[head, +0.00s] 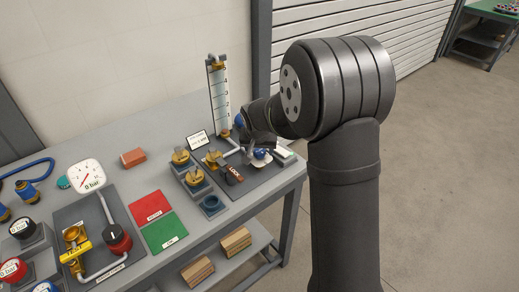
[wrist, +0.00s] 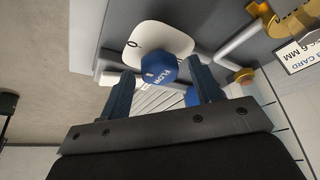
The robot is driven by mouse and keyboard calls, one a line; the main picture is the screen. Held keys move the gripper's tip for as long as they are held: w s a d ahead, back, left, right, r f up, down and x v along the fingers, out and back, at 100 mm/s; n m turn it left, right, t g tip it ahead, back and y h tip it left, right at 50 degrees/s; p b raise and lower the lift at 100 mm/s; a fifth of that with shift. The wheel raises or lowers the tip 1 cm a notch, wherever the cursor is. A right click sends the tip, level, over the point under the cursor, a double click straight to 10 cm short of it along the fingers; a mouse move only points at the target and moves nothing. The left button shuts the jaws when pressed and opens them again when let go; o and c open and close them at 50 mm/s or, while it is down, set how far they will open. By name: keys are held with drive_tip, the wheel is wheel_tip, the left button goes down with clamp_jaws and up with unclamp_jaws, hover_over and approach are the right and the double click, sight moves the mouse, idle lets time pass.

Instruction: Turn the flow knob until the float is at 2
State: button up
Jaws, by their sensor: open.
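The blue flow knob (wrist: 160,70) sits on a white dial plate (wrist: 150,40) marked 0 in the wrist view. In the head view the knob (head: 260,154) is small beside my gripper (head: 258,145). My gripper (wrist: 161,72) is open, its two blue fingers on either side of the knob; I cannot tell whether they touch it. The clear flow tube (head: 220,98) with its number scale stands upright behind, with brass-coloured fittings at top and bottom. I cannot make out the float's level.
A red mat (head: 151,207), a green mat (head: 165,232) and a gauge (head: 87,174) lie farther left.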

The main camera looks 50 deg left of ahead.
drive_tip(key=shift+c, duration=0.2)
drive_tip(key=c, duration=0.9)
drive_tip(key=shift+c, duration=0.2)
drive_tip(key=shift+n, duration=0.3)
drive_tip(key=n, duration=0.2)
drive_tip(key=n+g+y, duration=0.1)
drive_tip(key=n, duration=0.1)
drive_tip(key=shift+w+d+r+g, duration=0.1)
drive_tip(key=shift+w+g, duration=0.05)
drive_tip(key=shift+g, duration=0.15)
drive_tip(key=n+g, duration=0.1)
drive_tip(key=n, duration=0.1)
drive_tip(key=n+g, duration=0.1)
drive_tip(key=n, duration=0.2)
drive_tip(key=shift+w, duration=0.1)
drive_tip(key=shift+n, duration=0.4)
drive_tip(key=o, duration=1)
